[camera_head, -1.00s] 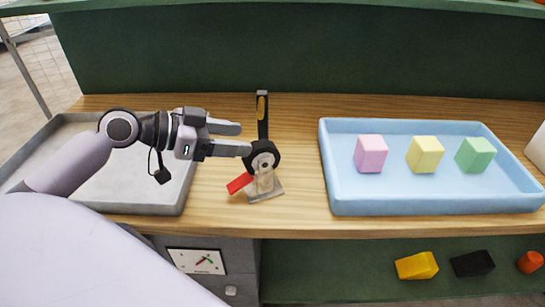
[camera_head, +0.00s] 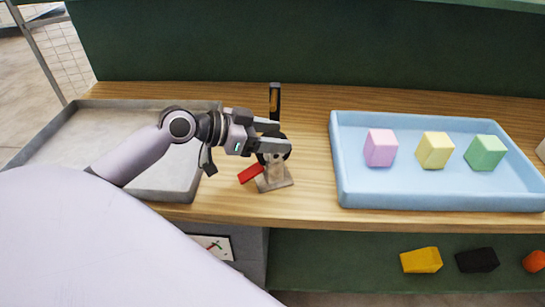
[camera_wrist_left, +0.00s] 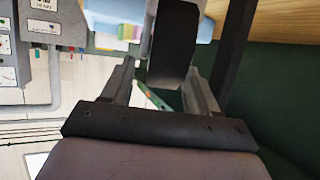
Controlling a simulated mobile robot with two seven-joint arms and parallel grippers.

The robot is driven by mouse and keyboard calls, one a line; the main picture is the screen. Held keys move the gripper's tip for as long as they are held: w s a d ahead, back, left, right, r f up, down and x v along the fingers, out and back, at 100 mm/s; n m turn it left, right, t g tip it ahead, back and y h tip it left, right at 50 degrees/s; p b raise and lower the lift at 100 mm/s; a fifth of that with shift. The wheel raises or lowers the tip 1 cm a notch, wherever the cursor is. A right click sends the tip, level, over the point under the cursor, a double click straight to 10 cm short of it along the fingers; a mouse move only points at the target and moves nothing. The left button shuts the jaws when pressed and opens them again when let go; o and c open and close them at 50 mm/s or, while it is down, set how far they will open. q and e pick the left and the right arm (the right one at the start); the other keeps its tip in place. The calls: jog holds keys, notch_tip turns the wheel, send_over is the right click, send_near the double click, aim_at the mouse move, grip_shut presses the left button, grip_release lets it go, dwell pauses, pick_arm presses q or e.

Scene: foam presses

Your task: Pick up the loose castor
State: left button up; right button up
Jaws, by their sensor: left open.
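The castor (camera_head: 273,179) stands on the wooden bench between the two trays. It has a black wheel, a pale metal bracket and a red pedal (camera_head: 249,174) at lower left. My left gripper (camera_head: 284,135) reaches in from the left at the height of the wheel, its fingers covering much of the wheel. In the left wrist view the black wheel (camera_wrist_left: 172,52) lies between my two open fingers, with a gap on either side at least near one finger. Whether either finger touches it I cannot tell. My right gripper is out of view.
A dark slotted upright bar (camera_head: 274,102) stands just behind the castor. A grey tray (camera_head: 181,190) lies under my left arm. A blue tray (camera_head: 440,200) at right holds pink, yellow and green foam blocks. A green panel (camera_head: 300,45) closes the back. Bare bench separates castor and blue tray.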

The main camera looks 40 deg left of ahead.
pick_arm(q)
grip_shut()
jog(key=shift+r, duration=0.15)
